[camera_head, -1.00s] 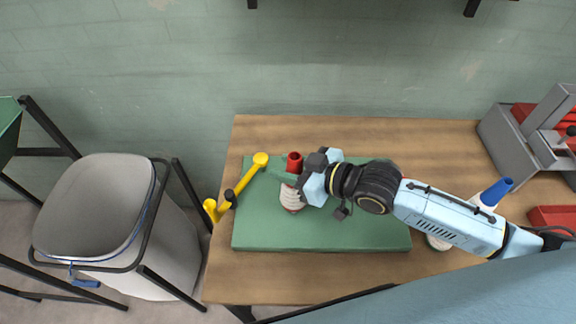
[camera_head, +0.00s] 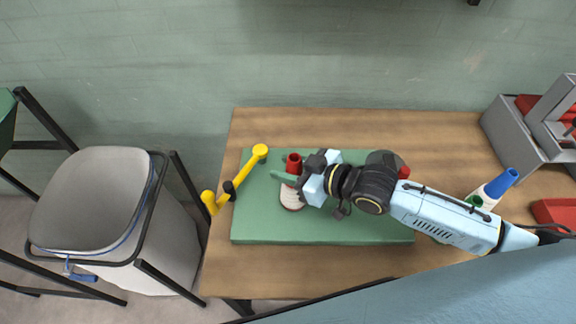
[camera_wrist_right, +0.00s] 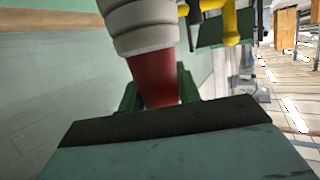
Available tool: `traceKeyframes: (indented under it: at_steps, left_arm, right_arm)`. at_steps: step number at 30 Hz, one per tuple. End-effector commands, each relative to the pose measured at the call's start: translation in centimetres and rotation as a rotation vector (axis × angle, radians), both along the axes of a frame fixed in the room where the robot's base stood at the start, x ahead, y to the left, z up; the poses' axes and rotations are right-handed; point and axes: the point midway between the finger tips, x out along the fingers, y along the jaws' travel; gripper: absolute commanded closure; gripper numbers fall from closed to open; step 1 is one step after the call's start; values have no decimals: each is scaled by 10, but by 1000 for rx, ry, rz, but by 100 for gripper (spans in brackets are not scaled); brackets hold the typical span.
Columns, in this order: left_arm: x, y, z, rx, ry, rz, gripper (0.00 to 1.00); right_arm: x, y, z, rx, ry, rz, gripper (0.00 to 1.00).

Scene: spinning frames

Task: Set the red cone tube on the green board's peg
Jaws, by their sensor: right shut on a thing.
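The red cone tube (camera_head: 293,164) is wound with white yarn around its lower part. My right gripper (camera_head: 288,178) is shut on its red upper part and holds it roughly upright over the left part of the green board (camera_head: 365,233). In the right wrist view, the gripper's green fingers (camera_wrist_right: 160,95) close around the red section of the tube (camera_wrist_right: 158,82). I cannot tell whether the tube touches the board or has a peg inside it. No free peg shows clearly. My left gripper is not in view.
A yellow arm with a black joint (camera_head: 228,187) stands at the board's left edge. A blue-topped white cone (camera_head: 497,186) and a green-topped one (camera_head: 474,201) stand to the right, near a grey machine (camera_head: 515,135). A grey bin (camera_head: 95,200) stands left of the wooden table (camera_head: 360,125).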

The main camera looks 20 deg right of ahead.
Motion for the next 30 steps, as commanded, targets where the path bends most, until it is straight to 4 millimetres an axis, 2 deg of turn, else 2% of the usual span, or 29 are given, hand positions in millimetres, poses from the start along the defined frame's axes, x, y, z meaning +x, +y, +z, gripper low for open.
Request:
traceKeyframes:
  at_steps: [23, 24, 30]
  left_arm:
    - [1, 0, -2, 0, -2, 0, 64]
    - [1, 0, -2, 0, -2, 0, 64]
    - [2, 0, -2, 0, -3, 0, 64]
  right_arm:
    - [0, 0, -10, 0, 0, 0, 89]
    - [0, 0, -10, 0, 0, 0, 65]
    - [0, 0, -10, 0, 0, 0, 41]
